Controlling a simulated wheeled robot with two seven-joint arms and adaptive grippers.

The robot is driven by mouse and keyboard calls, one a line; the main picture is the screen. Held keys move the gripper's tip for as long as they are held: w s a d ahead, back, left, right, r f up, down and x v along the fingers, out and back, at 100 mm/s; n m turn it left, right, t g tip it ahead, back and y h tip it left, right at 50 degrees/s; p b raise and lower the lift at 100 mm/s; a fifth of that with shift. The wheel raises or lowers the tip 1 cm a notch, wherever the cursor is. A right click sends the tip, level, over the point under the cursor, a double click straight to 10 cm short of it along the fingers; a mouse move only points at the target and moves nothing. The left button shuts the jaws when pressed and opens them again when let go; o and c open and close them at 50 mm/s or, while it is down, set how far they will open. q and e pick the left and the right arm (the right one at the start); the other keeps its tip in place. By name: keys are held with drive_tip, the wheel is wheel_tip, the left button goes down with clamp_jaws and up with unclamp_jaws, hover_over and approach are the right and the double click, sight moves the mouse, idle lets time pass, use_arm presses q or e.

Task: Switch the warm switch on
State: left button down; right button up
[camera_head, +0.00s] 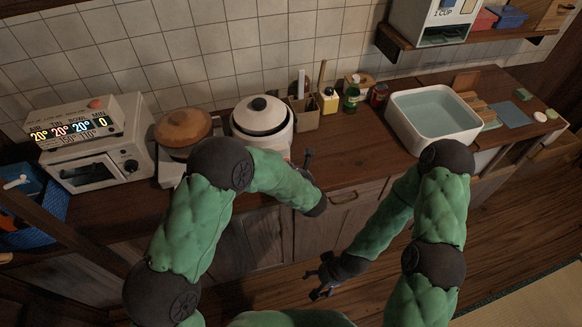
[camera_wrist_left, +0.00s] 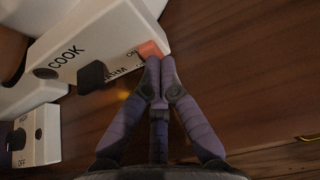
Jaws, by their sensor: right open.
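The white cooker (camera_head: 262,128) stands on the counter with a black-knobbed lid. In the left wrist view its white panel (camera_wrist_left: 100,32) carries COOK, a partly hidden WARM and small ON lettering. A coral-red switch piece (camera_wrist_left: 150,49) sits at the panel's edge beside the ON lettering. A black lever (camera_wrist_left: 92,77) covers the start of WARM. My left gripper (camera_wrist_left: 159,64) has its fingertips together right at the coral piece; I cannot tell if they touch. It also shows in front of the cooker in the head view (camera_head: 308,160). My right gripper (camera_head: 322,278) is open and empty, low before the cabinets.
A toaster oven (camera_head: 95,150) and a brown-lidded pot (camera_head: 183,128) stand left of the cooker. Bottles and a utensil box (camera_head: 304,112) stand close at its right. A water-filled basin (camera_head: 433,115) is farther right. Another small switch box (camera_wrist_left: 37,135) shows at lower left in the wrist view.

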use_arm(q)
drive_tip(key=shift+r, duration=0.1)
drive_tip(key=shift+r+p, duration=0.35)
drive_tip(key=shift+r, duration=0.35)
use_arm(e)
drive_tip(key=shift+r, duration=0.35)
